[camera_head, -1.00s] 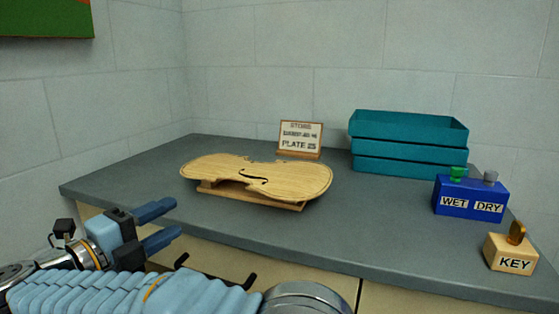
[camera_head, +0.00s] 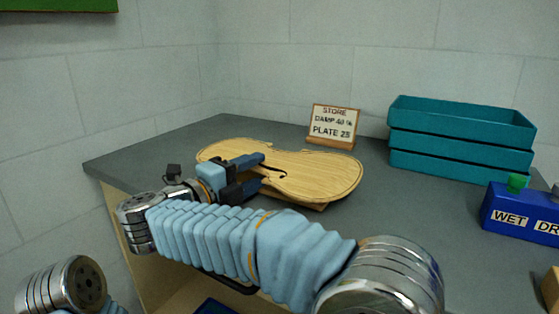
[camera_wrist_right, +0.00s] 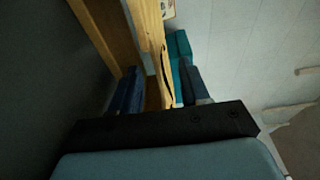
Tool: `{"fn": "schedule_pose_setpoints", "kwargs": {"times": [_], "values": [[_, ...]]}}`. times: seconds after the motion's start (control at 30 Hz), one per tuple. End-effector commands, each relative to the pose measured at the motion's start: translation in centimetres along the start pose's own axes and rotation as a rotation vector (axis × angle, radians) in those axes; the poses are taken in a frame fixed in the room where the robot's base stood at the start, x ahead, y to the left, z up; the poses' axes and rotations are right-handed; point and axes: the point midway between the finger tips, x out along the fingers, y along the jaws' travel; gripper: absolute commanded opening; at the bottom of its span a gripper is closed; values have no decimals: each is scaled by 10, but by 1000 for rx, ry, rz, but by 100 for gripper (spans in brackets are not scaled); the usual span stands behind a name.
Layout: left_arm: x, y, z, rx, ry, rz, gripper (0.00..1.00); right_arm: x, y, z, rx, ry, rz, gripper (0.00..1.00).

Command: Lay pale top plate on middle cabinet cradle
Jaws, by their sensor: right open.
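The pale top plate (camera_head: 310,172), violin-shaped with f-holes, lies flat on a low wooden stand (camera_head: 318,206) on the grey bench. My right gripper (camera_head: 263,170) is open at the plate's near left side. In the right wrist view the plate (camera_wrist_right: 152,30) shows edge-on, with its edge between the two parted blue fingers of the gripper (camera_wrist_right: 160,88). I cannot tell whether either finger touches it. My right forearm hides part of the bench front. My left gripper is not in view. I cannot make out the middle cabinet cradle.
A small sign (camera_head: 332,124) reading STORE, DAMP and PLATE stands behind the plate. Stacked teal trays (camera_head: 460,145) stand at the back right. A blue WET/DRY block (camera_head: 520,215) is at the right. The grey bench top (camera_head: 400,215) is clear right of the plate.

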Motion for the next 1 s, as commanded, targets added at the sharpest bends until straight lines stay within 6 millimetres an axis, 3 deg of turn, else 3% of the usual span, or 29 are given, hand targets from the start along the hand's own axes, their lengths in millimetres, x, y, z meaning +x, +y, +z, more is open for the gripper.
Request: {"fn": "schedule_pose_setpoints", "kwargs": {"times": [0.23,0.53,0.83,1.0], "values": [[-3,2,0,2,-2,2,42,39,-4,1,0,2,0,46],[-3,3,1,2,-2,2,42,46,-3,1,0,0,-1,46],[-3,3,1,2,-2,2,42,46,-3,1,0,0,0,1],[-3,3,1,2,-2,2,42,46,-3,1,0,0,0,0]]}}
